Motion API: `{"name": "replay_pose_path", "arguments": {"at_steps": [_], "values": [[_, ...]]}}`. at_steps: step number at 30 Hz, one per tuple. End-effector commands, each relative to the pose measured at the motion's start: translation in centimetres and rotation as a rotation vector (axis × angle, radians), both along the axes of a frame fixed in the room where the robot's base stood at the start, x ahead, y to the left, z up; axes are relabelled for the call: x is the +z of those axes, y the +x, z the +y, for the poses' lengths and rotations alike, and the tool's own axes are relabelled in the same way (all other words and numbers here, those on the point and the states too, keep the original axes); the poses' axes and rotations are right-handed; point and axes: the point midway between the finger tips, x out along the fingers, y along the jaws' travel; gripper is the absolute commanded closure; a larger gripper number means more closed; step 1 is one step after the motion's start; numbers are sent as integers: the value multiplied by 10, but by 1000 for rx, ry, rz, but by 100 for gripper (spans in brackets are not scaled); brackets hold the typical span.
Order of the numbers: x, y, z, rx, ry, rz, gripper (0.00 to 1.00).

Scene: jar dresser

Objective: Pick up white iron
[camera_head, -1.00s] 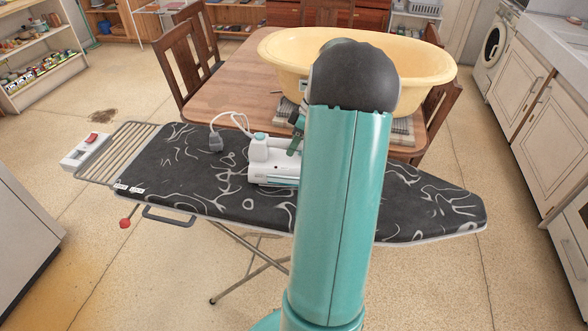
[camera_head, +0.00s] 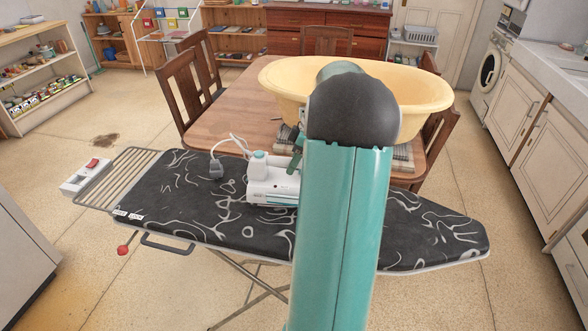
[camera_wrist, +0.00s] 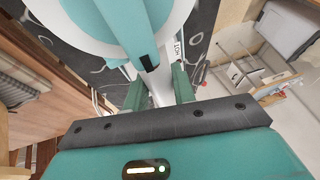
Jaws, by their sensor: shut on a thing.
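The white iron (camera_head: 270,186) with teal trim is at the middle of the black patterned ironing board (camera_head: 200,220), in front of the yellow basin. My gripper (camera_wrist: 158,88) is shut on the iron's handle, with one green finger on each side of it. In the wrist view the iron's white and teal body (camera_wrist: 105,25) fills the top. In the head view my arm hides the iron's right end and most of my gripper. The iron appears slightly raised off the board, but the gap is hard to judge.
The iron's cord and grey plug (camera_head: 216,170) lie to its left. Behind the board, a wooden table (camera_head: 220,118) holds the large yellow basin (camera_head: 425,92). Chairs stand around it. White cabinets (camera_head: 545,150) line the right. The board's left part is mostly clear.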

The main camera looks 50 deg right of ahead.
Motion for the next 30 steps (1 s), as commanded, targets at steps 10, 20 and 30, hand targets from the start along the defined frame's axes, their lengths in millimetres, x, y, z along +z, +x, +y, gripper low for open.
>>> {"name": "replay_pose_path", "arguments": {"at_steps": [10, 20, 30], "values": [[51, -23, 35, 0, -4, -2, 100], [82, -58, 86, 1, -3, -2, 100], [95, -76, 111, 1, 0, -1, 100]]}}
